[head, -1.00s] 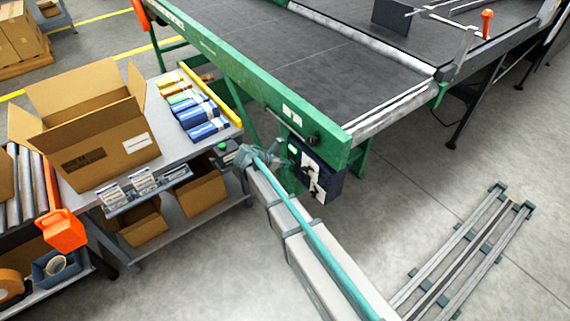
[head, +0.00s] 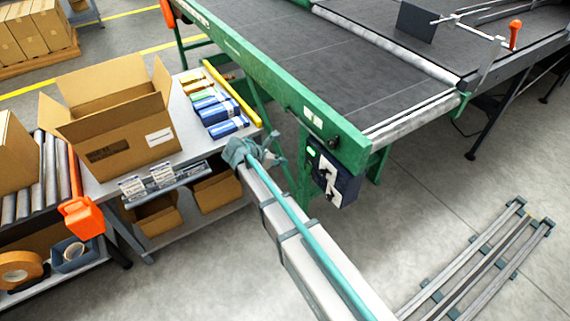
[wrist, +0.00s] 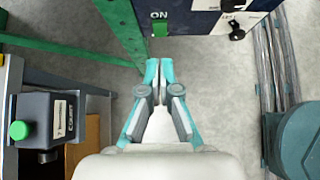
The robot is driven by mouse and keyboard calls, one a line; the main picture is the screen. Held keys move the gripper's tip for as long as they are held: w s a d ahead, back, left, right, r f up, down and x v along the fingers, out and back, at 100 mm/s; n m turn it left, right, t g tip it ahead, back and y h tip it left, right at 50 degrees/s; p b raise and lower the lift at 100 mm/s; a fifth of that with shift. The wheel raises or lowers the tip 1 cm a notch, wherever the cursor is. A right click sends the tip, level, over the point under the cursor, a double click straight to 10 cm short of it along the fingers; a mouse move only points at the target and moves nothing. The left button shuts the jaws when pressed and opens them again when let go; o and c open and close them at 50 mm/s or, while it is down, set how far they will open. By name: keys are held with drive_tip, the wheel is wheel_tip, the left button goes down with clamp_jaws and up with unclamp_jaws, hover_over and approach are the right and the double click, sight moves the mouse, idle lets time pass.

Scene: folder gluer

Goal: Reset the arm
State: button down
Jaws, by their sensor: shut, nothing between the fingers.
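My gripper (wrist: 158,66) is shut with its teal fingertips together and nothing between them. In the wrist view it hangs over the floor just below the dark control box (wrist: 205,18) with a lit green ON lamp (wrist: 159,22). In the head view my gripper (head: 276,150) shows small at the end of my arm, between the workbench and the green machine frame. The same control box (head: 334,182) hangs on that frame to its right. A small box with a green push button (wrist: 18,130) stands at the left in the wrist view, apart from the fingers.
The workbench (head: 190,150) carries an open carton (head: 118,125) and several blue, green and yellow packs (head: 222,110). The green frame (head: 270,85) of the belt machine stands close to my gripper. Floor rails (head: 490,255) lie at lower right, with open floor around them.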

idle(0.5)
drive_tip(key=s+d+f+m+g+y, duration=0.25)
drive_tip(key=s+d+f+m, duration=0.35)
drive_tip(key=s+f+m, duration=0.3)
drive_tip(key=s+d+f+m+g+y, duration=0.1)
drive_tip(key=s+d+f+m+g, duration=0.3)
drive_tip(key=s+d+f+m, duration=0.45)
drive_tip(key=s+d+f+m+g+y, duration=0.1)
drive_tip(key=s+d+f+m+g, duration=0.1)
drive_tip(key=s, duration=0.9)
drive_tip(key=s+d+f+m+g+y+p, duration=0.1)
drive_tip(key=s+d+f+m+g+y, duration=0.1)
drive_tip(key=s, duration=0.9)
drive_tip(key=s+d+f+m+g+y+p, duration=0.1)
drive_tip(key=s+d+f+m, duration=0.3)
drive_tip(key=s, duration=0.7)
drive_tip(key=d+f+g, duration=0.1)
drive_tip(key=d, duration=0.1)
drive_tip(key=shift+d+f, duration=0.15)
drive_tip(key=shift+d, duration=0.25)
